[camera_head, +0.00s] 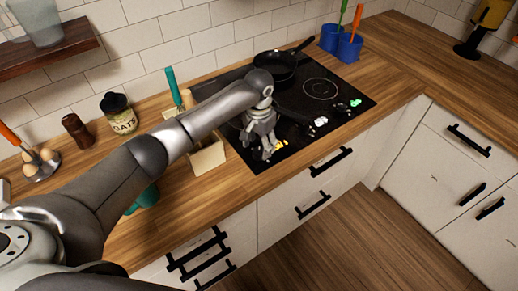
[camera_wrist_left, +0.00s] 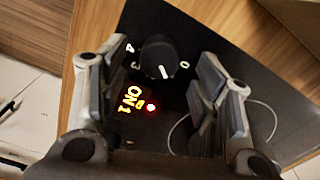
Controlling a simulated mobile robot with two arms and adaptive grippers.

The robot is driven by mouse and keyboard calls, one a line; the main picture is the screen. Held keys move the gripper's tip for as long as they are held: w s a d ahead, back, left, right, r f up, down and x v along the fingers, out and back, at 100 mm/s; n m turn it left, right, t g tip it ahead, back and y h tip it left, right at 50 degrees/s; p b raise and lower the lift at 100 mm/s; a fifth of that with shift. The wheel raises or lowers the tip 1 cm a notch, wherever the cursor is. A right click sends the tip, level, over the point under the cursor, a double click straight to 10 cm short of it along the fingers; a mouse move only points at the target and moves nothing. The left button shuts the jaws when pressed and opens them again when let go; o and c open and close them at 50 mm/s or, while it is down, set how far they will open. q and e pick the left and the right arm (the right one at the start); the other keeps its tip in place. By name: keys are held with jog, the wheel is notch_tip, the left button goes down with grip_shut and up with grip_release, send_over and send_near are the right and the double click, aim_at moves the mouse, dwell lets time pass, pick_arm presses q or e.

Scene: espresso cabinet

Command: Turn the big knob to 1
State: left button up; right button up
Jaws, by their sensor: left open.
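In the left wrist view a round black knob (camera_wrist_left: 158,55) sits on the black cooktop, with a pale mark on its lower edge. White figures stand around it, including 4, 3 and 0. Yellow lit characters reading ON and 1 (camera_wrist_left: 130,98) and a red light (camera_wrist_left: 150,106) show beside it. My left gripper (camera_wrist_left: 160,62) is open, with one finger on each side of the knob and visible gaps between. In the head view the left gripper (camera_head: 262,146) is over the cooktop's front left part and hides the knob. My right gripper is not in view.
The cooktop (camera_head: 300,135) carries a black pan (camera_head: 282,66) at the back. A wooden block (camera_head: 207,160) stands left of it, near my forearm. Blue containers (camera_head: 348,47) with utensils stand behind right. An oats jar (camera_head: 119,113) stands left. The right counter is mostly clear.

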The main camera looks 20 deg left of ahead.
aim_at(259, 151)
pick_arm(q)
notch_tip(259, 151, up, 9)
jog(key=shift+f, duration=0.1)
dwell(0.6)
